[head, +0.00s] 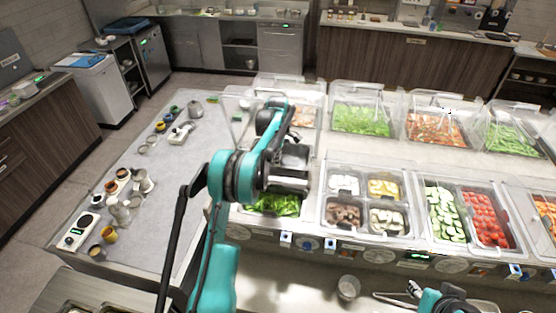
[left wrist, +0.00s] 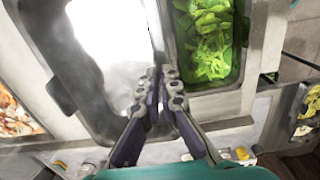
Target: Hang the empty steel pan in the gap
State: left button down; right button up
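The steel pan (left wrist: 112,35) fills the upper left of the left wrist view, with a bright, glaring interior and dark rounded corners. In the head view it is partly visible as a dark opening (head: 296,156) behind my gripper. My left gripper (left wrist: 160,80) has its fingertips close together on the pan's rim, on the side beside a pan of green leaves (left wrist: 208,40). My left arm and wrist hide much of the pan and the gap in the head view, so I cannot tell how it is seated. My right gripper (head: 413,290) is low in the head view, its fingers unclear.
Pans of mushrooms and egg (head: 344,215), cucumber (head: 445,213) and tomatoes (head: 483,215) lie to the right. Clear covers (head: 365,95) stand over the back row. A small steel cup (head: 348,287) is at the front. The grey counter (head: 165,200) at left has free room.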

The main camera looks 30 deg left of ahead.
pick_arm(q)
jog(key=shift+w, duration=0.1)
jog(key=shift+f, duration=0.1)
jog(key=shift+f+b, duration=0.65)
jog(key=shift+f, duration=0.9)
notch_tip(320, 180, down, 7)
jog(key=b, duration=0.5)
jog(key=shift+f+b, duration=0.15)
jog(key=shift+b, duration=0.15)
jog(key=shift+f+b, duration=0.5)
jog(key=shift+b, duration=0.05)
jog(key=c, duration=1.6)
grip_release()
jog(key=shift+c, duration=0.2)
jog(key=shift+r, duration=0.1)
